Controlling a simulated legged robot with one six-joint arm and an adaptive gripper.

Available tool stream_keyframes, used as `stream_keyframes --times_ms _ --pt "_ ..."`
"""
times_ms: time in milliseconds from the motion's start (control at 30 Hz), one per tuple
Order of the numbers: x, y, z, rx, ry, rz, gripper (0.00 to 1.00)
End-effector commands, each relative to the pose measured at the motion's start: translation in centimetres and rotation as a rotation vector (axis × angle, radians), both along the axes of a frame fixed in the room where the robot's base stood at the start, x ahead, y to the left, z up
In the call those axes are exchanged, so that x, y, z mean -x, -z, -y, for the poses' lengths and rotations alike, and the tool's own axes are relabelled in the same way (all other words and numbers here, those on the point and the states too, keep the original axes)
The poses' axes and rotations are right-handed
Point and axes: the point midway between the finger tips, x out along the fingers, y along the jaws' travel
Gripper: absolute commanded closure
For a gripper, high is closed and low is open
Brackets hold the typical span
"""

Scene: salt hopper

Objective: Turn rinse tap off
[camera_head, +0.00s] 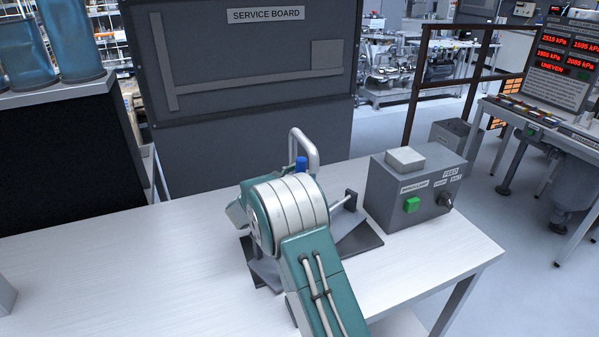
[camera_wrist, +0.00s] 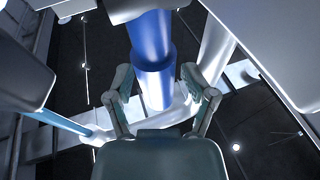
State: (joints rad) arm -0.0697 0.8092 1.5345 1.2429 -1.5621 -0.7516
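The rinse tap has a curved pale metal spout (camera_head: 314,148), and its blue handle (camera_head: 301,164) shows just above my arm. In the wrist view the blue handle (camera_wrist: 152,62) runs down from the top centre, with a pale curved pipe (camera_wrist: 215,52) to its right. My gripper (camera_wrist: 156,78) is open, with one finger on each side of the blue handle. A gap seems to show on both sides, but contact is hard to judge. In the head view my arm hides the gripper and the tap's base.
A grey control box (camera_head: 412,186) with a green button and a dark knob stands right of my arm on the pale table (camera_head: 120,262). A dark service board (camera_head: 250,80) stands behind the table. Blue containers (camera_head: 72,40) stand at upper left. The table's left part is mostly clear.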

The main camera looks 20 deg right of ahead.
Motion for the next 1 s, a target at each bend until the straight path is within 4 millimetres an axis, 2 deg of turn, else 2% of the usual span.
stream_keyframes --times_ms 433,800,1000 --pt "0.2 0.0 -0.5 0.001 0.0 0.001 0.25" --pt "1.7 1.4 -5.7 0.001 -0.002 -0.001 0.25" --pt "2.2 1.9 -7.3 0.001 0.0 -0.001 0.25"
